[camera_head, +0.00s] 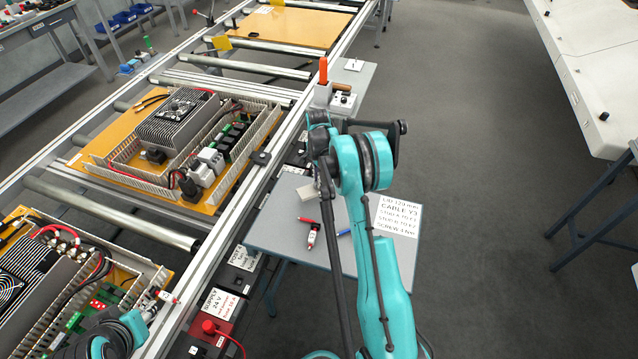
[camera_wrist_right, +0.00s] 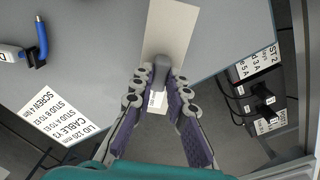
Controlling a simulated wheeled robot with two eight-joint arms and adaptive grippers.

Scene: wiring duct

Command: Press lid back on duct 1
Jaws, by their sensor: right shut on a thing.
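My right gripper (camera_wrist_right: 160,88) is shut on a pale flat strip, which looks like the duct lid (camera_wrist_right: 168,30), above the grey side table. In the head view a small pale end of this lid (camera_head: 308,191) shows beside my right gripper (camera_head: 323,178), which is mostly hidden by its arm. Slotted pale wiring ducts (camera_head: 238,165) run along the edges of the middle orange panel, left of the gripper and apart from it. No readable number marks which is duct 1. My left arm shows at bottom left; its fingers are not clear.
The conveyor rail (camera_head: 235,205) lies between table and panel. Open floor is at right.

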